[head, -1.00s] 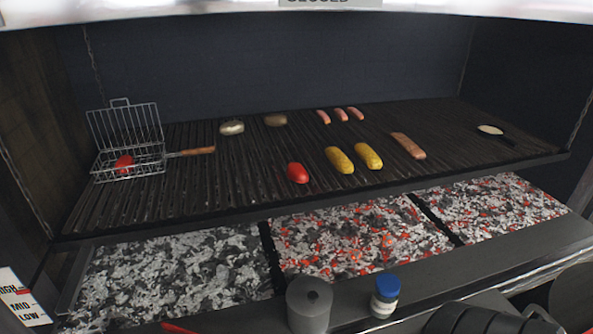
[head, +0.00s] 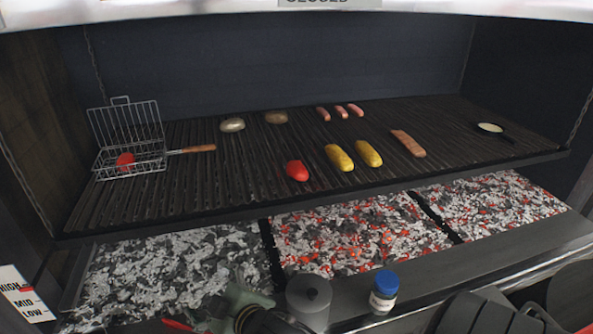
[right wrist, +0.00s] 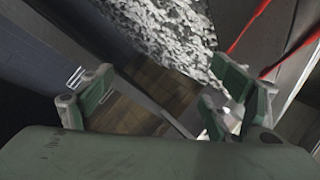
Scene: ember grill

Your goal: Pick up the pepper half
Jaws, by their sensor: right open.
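A red pepper half (head: 297,171) lies on the grill grate (head: 235,190), near its front edge and left of two yellow pieces. Another red piece, which looks like a second pepper half (head: 125,159), lies in the wire basket (head: 150,163) at the left. My right gripper (head: 228,303) is at the bottom of the head view, low in front of the coals and well apart from both red pieces. In the right wrist view its green-padded fingers (right wrist: 155,88) are spread with nothing between them. My left gripper is not in view.
Two yellow pieces (head: 339,158) (head: 368,154), sausages (head: 341,112), a brown flat piece (head: 407,143) and a small pan (head: 490,129) sit on the grate. Glowing coals (head: 360,235) lie below. A grey canister (head: 308,301) and blue-capped jar (head: 384,291) stand at the front.

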